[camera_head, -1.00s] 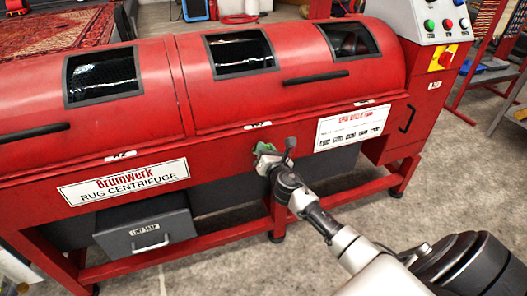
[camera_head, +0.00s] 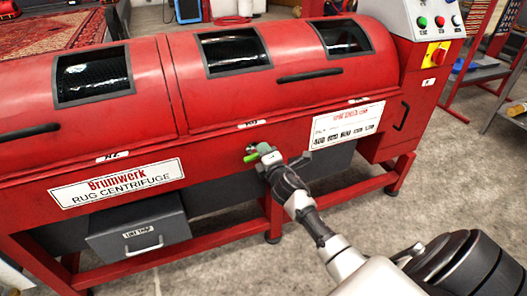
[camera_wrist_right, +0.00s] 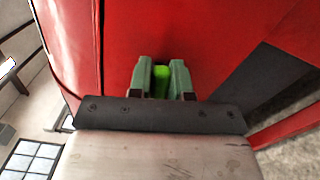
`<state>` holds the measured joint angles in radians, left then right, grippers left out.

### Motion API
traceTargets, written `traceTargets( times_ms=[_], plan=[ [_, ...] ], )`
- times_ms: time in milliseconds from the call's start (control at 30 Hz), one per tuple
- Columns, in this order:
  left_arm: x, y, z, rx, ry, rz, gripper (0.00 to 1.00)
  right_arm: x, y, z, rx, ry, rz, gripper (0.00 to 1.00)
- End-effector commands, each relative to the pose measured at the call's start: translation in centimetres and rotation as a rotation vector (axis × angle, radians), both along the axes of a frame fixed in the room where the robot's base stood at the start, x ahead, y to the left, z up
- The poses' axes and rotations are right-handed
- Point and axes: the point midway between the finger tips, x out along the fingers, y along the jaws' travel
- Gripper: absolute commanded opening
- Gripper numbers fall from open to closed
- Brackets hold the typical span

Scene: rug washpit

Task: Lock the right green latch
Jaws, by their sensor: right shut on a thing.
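The green latch (camera_head: 252,156) sits on the front of the red rug centrifuge (camera_head: 215,165), below the lid seam near the machine's middle. My right gripper (camera_head: 267,152) is at the latch, and its jaws are shut on it. In the right wrist view, the bright green latch handle (camera_wrist_right: 161,82) shows between the two dull green fingers of my right gripper (camera_wrist_right: 161,78). The fingers hide part of the latch, and I cannot tell from this whether it is locked. My left gripper is not in view.
A grey lint trap drawer (camera_head: 140,232) is under the machine at left. A control panel (camera_head: 432,20) with coloured buttons stands at the upper right. Two dark lid handles (camera_head: 308,75) stick out from the red lids. The concrete floor (camera_head: 230,275) in front is clear.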

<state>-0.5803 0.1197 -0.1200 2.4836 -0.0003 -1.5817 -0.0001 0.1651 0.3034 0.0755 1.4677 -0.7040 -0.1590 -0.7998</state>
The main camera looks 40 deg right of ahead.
Motion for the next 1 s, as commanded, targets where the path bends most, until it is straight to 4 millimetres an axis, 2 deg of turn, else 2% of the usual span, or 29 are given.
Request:
traceTargets(
  times_ms=[400, 967, 1000],
  plan=[
    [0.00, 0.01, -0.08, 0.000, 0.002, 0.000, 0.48, -0.05, -0.03, -0.69, 0.194, -0.043, -0.001, 0.00],
    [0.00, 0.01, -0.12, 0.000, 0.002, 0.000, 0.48, -0.06, -0.03, -0.79, 0.227, -0.051, -0.001, 0.00],
    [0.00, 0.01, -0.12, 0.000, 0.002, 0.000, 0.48, -0.06, -0.03, -0.79, 0.227, -0.051, -0.001, 0.21]
  ],
)
